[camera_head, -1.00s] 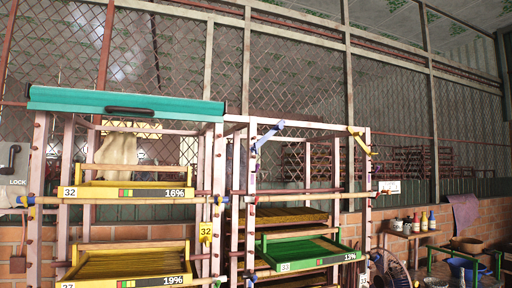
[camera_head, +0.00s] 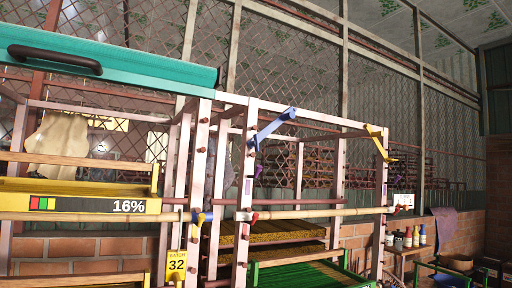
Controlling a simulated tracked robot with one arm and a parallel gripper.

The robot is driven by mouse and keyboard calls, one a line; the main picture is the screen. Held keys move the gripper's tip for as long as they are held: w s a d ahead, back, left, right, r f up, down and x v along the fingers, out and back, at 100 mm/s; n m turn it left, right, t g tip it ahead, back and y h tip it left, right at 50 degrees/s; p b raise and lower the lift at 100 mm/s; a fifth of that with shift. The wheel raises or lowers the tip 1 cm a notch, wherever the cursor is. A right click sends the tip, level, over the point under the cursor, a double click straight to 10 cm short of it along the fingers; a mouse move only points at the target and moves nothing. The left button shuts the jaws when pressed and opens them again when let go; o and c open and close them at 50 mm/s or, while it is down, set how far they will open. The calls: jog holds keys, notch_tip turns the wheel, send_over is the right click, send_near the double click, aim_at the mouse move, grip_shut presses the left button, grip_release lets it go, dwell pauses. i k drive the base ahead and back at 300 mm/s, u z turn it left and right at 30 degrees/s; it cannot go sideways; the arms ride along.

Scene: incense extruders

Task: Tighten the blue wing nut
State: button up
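A blue winged piece (camera_head: 272,128), which looks like the blue wing nut, sits at the upper left corner of the right-hand pink rack (camera_head: 245,185). Its long wing slants up to the right. A yellow winged piece (camera_head: 378,142) is at the rack's upper right corner. My gripper is not in view, so whether it is open or shut does not show.
A yellow tray marked 16% (camera_head: 75,203) and a yellow tag 32 (camera_head: 176,265) are at left. A bamboo pole (camera_head: 330,212) crosses the front. Bottles (camera_head: 407,238) stand on a shelf at right.

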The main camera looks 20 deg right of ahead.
aim_at(255, 143)
jog(key=z, duration=0.5)
jog(key=i, duration=1.1)
jog(key=z, duration=0.85)
